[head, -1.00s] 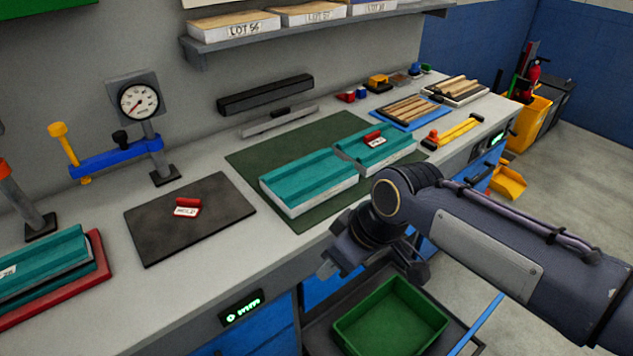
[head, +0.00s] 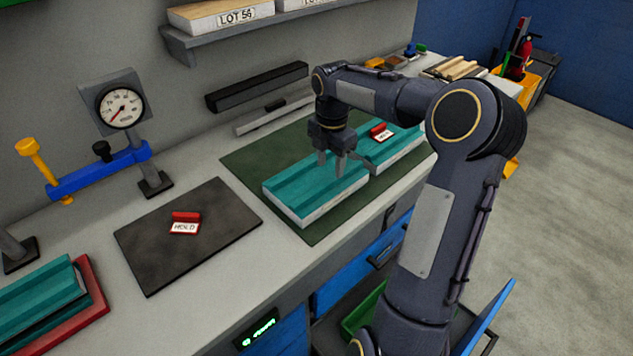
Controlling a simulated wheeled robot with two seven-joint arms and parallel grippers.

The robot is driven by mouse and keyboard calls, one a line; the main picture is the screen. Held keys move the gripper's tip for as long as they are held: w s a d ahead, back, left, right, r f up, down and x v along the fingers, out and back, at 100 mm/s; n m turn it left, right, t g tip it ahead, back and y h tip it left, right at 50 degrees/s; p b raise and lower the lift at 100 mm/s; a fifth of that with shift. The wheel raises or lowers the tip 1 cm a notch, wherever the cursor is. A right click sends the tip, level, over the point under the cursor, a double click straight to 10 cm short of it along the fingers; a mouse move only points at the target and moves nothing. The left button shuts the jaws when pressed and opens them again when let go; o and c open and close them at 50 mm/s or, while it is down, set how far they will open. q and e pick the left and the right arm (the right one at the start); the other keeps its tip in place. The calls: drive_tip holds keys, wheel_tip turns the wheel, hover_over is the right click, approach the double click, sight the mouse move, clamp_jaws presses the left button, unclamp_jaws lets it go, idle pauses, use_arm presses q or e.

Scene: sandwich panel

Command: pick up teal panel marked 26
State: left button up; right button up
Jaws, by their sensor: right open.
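Two teal panels with pale undersides lie end to end on the dark green mat (head: 240,150). The near teal panel (head: 300,188) shows no readable mark. The far teal panel (head: 400,150) has a red clip with a white tag (head: 381,133) on it. Another teal panel (head: 38,298) lies on a red tray (head: 97,292) at the lower left. I cannot read the number 26 on any panel. My right gripper (head: 335,172) points down, open and empty, over the far end of the near panel. I cannot tell whether it touches. My left gripper is not in view.
A black mat (head: 150,255) holds a red clip with a HOLD tag (head: 185,223). A gauge stand (head: 122,108) and a blue clamp (head: 95,172) stand at the back left. A shelf (head: 235,35) hangs above. A green bin (head: 362,312) is below the bench front.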

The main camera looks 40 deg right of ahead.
sight(329, 182)
drive_tip(key=f, duration=0.4)
drive_tip(key=shift+a+f, duration=0.1)
drive_tip(key=shift+a, duration=0.1)
drive_tip(key=shift+c, duration=0.5)
clamp_jaws()
